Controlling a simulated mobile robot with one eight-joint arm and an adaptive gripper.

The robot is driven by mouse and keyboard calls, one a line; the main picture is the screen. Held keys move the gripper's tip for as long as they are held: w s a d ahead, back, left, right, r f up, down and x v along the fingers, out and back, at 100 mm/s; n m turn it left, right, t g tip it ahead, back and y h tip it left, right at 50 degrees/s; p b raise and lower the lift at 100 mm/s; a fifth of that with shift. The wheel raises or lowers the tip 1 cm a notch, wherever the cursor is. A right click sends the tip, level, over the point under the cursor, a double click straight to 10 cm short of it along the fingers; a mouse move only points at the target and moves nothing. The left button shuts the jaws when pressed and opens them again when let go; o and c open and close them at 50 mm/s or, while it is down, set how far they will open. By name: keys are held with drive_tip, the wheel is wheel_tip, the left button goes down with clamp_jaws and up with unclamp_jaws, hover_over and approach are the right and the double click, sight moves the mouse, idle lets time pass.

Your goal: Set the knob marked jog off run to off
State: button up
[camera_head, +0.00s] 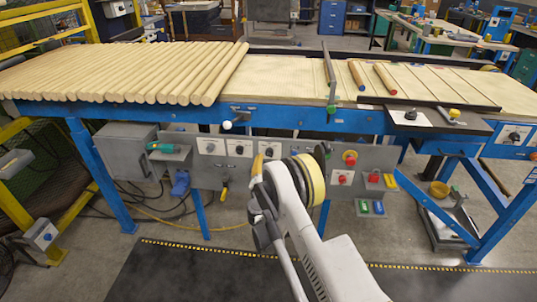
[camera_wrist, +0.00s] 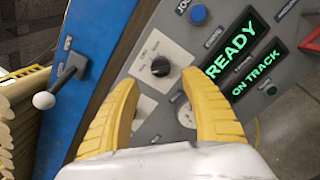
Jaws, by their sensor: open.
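A black knob (camera_wrist: 160,67) sits on a white plate on the grey panel in the wrist view. Small lettering rings it, too small to read surely, and its setting cannot be told. My gripper (camera_wrist: 160,80) is open and empty, its two yellow fingers spread below and to either side of this knob, with no contact seen. In the head view my gripper (camera_head: 258,167) is in front of the control panel (camera_head: 225,173), which bears a row of knobs on white plates. My arm hides part of the panel there, and I cannot tell which knob is the marked one.
A blue button (camera_wrist: 198,15) and a green-lettered display (camera_wrist: 243,60) reading READY and ON TRACK are near the knob. A lever with a white ball (camera_wrist: 44,100) stands out at left. Red buttons (camera_head: 374,177) lie farther right. Wooden rods (camera_head: 130,75) cover the table above.

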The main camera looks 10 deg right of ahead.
sight(268, 155)
drive_tip(key=b+x, duration=0.1)
drive_tip(key=x, duration=0.5)
drive_tip(key=shift+f+b, duration=0.15)
drive_tip(key=shift+b, duration=0.15)
clamp_jaws()
